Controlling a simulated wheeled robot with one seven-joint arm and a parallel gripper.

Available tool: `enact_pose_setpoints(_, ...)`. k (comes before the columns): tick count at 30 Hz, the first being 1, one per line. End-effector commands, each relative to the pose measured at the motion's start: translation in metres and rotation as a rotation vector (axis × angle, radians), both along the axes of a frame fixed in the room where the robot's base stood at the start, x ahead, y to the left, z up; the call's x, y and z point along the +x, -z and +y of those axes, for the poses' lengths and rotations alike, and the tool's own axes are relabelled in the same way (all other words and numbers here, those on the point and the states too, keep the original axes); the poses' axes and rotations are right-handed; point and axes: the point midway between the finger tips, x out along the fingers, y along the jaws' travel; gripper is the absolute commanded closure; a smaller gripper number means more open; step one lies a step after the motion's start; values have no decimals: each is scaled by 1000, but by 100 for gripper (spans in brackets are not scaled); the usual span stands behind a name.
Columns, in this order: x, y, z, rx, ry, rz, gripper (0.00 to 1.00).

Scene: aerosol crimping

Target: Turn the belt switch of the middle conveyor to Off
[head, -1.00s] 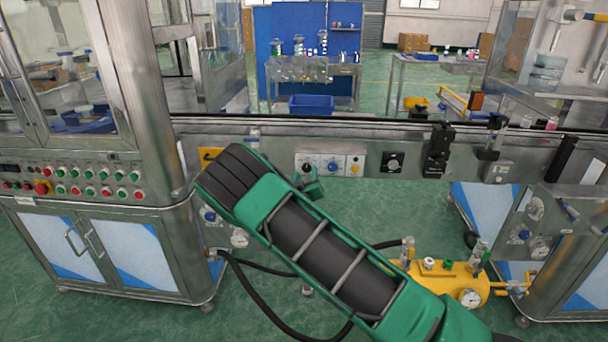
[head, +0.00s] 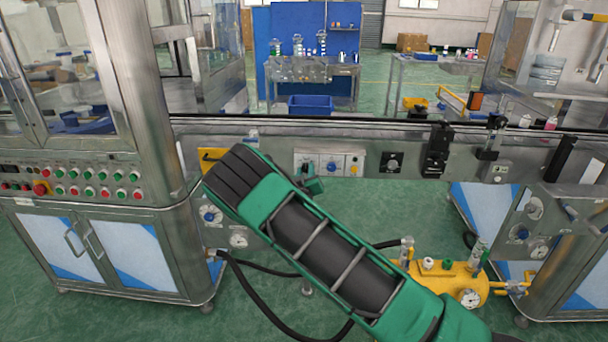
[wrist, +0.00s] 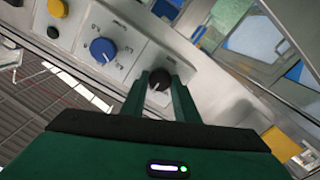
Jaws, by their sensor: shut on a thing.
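A small white control panel (head: 343,161) is on the front of the conveyor in the head view. It carries a black knob (wrist: 158,80), a blue knob (head: 332,167) and a yellow button (head: 355,169). The blue knob (wrist: 103,50) also shows in the wrist view, beside the black knob. My gripper (wrist: 160,80) has its two green fingers on either side of the black knob and is shut on it. In the head view my gripper (head: 313,186) is at the panel's left end, partly behind my arm. The panel's lettering is too small to read.
A separate black switch (head: 391,162) and black brackets (head: 437,150) are on the conveyor front to the right. A cabinet with several coloured buttons (head: 85,185) stands at left. A yellow tank (head: 450,282) and black hoses are below.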

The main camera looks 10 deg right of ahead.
Motion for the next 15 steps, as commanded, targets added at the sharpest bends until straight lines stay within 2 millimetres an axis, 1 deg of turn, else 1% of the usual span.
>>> enact_pose_setpoints(1, 0, 1, 3, -4, -7, 3, 95)
enact_pose_setpoints(8, 1, 1, 3, -91, -9, 31, 95)
enact_pose_setpoints(15, 1, 2, 3, -273, -10, 89, 95)
